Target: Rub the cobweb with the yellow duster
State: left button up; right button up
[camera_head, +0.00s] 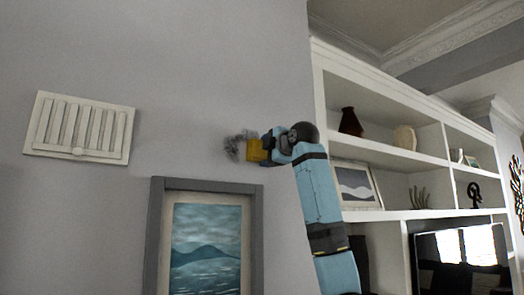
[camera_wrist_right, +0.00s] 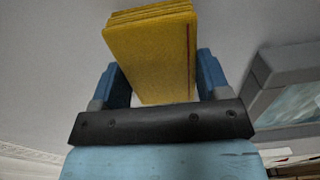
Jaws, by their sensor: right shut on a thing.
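The cobweb (camera_head: 233,147) is a small dark grey smudge on the grey wall, above the framed seascape. The yellow duster (camera_head: 255,151) is a yellow block just right of the cobweb, at its right edge; I cannot tell whether it touches the wall. My right gripper (camera_head: 268,147) is shut on the duster. In the right wrist view the duster (camera_wrist_right: 152,55) sits between the two blue fingers of the gripper (camera_wrist_right: 160,85) and sticks out beyond them. The cobweb does not show in that view. My left gripper is not in view.
A white vent (camera_head: 80,128) is on the wall at left. The framed seascape (camera_head: 205,245) hangs below the cobweb. White shelves (camera_head: 385,155) with vases and a picture stand at right, close to my right arm. A television (camera_head: 460,260) is lower right.

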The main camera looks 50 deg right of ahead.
aim_at(225, 137)
jog(key=shift+w+a+r, duration=0.3)
jog(key=shift+w+a, duration=0.3)
jog(key=shift+a, duration=1.35)
jog(key=shift+w+a+r, duration=0.25)
jog(key=shift+w+a, duration=0.4)
jog(key=shift+a, duration=1.3)
jog(key=shift+w+a+r, duration=0.3)
jog(key=shift+w+a, duration=0.3)
jog(key=shift+a, duration=1.35)
jog(key=shift+d+r, duration=0.15)
jog(key=shift+r, duration=0.7)
jog(key=s+d, duration=0.3)
jog(key=d, duration=0.8)
jog(key=shift+s+d, duration=0.25)
jog(key=shift+s, duration=0.1)
jog(key=shift+a, duration=0.1)
jog(key=shift+b+v, duration=0.55)
jog(key=shift+v, duration=2.4)
jog(key=shift+s, duration=0.1)
